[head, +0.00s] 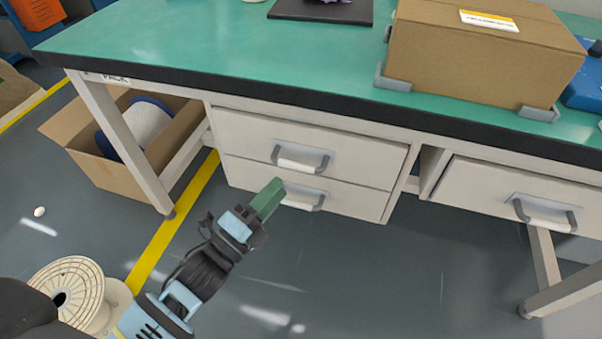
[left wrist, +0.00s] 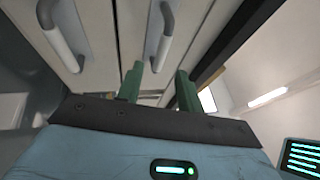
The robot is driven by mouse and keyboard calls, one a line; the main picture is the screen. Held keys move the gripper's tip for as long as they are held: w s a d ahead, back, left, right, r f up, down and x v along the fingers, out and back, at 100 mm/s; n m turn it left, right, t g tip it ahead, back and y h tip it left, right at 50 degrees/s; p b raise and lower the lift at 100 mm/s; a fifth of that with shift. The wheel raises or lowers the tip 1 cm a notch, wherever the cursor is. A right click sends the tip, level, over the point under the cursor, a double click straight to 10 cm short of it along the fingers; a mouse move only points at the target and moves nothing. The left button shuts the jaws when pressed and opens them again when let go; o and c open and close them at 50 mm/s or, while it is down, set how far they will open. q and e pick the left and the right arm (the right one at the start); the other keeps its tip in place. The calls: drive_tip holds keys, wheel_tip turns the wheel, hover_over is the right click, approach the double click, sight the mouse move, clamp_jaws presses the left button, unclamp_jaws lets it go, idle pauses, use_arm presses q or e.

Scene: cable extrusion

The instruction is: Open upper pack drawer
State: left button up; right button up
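The pack table has a two-drawer unit under its green top. The upper drawer (head: 240,133) is a light grey front with a curved grey handle (head: 300,164), and it looks closed. The lower drawer (head: 245,175) below it also looks closed, its handle (head: 305,198) partly behind my gripper. My left gripper (head: 268,198) has green fingers and is in front of the drawers. In the left wrist view its fingers (left wrist: 158,90) are apart with nothing between them. The upper handle (left wrist: 160,42) lies beyond them, apart from them. My right gripper is not in view.
A black table edge (head: 300,110) overhangs the drawers. A third drawer (head: 490,185) is at right. A cardboard box (head: 480,60) sits on the top. An open carton (head: 110,172) stands under the table at left, and a spool (head: 75,290) is at lower left.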

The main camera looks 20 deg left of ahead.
sight(298, 163)
use_arm(q)
drive_tip(key=shift+w+r, duration=0.1)
drive_tip(key=shift+w, duration=0.1)
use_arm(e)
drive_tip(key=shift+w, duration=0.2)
